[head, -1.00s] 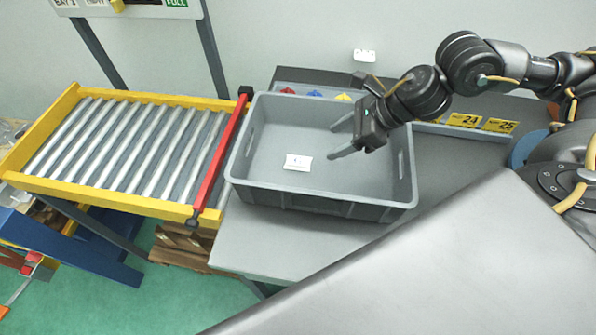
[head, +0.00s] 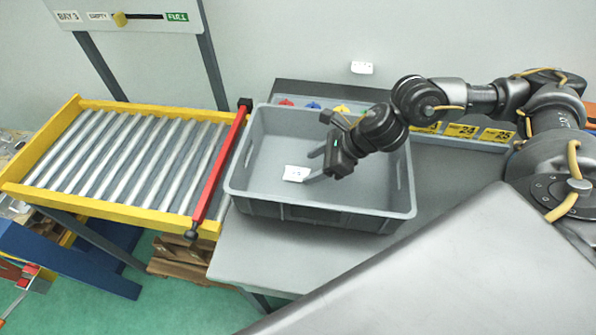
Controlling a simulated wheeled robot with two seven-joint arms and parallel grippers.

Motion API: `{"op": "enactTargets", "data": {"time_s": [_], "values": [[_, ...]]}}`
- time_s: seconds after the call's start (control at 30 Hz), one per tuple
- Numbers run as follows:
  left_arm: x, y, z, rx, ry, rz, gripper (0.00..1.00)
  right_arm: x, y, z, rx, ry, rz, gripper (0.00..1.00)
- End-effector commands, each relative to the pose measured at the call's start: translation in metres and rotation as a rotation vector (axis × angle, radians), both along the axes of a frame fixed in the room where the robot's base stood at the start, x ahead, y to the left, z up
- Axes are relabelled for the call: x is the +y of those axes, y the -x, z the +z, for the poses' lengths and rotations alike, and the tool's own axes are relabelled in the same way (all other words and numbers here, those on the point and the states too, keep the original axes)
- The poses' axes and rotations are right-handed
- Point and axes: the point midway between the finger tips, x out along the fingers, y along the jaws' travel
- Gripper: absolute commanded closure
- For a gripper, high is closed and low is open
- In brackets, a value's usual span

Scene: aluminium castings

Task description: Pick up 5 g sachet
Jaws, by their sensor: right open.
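The sachet (head: 295,173) is a small white packet lying flat on the floor of the grey crate (head: 325,212), left of the crate's middle. My right gripper (head: 307,166) reaches into the crate from the right. Its fingers are open and point left at the sachet, with the fingertips close to its right edge. I cannot tell whether a finger touches it. The print on the sachet is too small to read. My left gripper does not show.
The crate stands on a grey table (head: 250,258). A roller conveyor (head: 120,160) with a yellow frame and a red bar (head: 222,165) lies to the left. Red, blue and yellow items sit behind the crate, and yellow number labels (head: 460,131) are at the right. A slider board (head: 130,17) hangs behind.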

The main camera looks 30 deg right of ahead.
Motion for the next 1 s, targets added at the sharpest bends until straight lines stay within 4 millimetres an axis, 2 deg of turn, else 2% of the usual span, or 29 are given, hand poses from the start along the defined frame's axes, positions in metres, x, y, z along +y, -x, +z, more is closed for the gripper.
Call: {"op": "enactTargets", "data": {"time_s": [0.07,0.2,0.5,0.87,1.0], "values": [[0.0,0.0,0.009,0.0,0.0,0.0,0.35,0.008,-0.005,-0.007,0.004,-0.001,0.0,0.38],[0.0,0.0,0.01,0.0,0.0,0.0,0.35,0.016,-0.012,-0.022,0.002,0.0,0.0,0.38],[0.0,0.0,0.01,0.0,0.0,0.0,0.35,0.019,-0.015,-0.027,0.0,0.0,-0.001,0.38],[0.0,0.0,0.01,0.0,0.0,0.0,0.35,0.019,-0.014,-0.026,0.0,0.0,-0.001,0.84],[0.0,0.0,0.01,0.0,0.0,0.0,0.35,0.019,-0.014,-0.026,0.0,0.0,-0.001,0.86]]}}
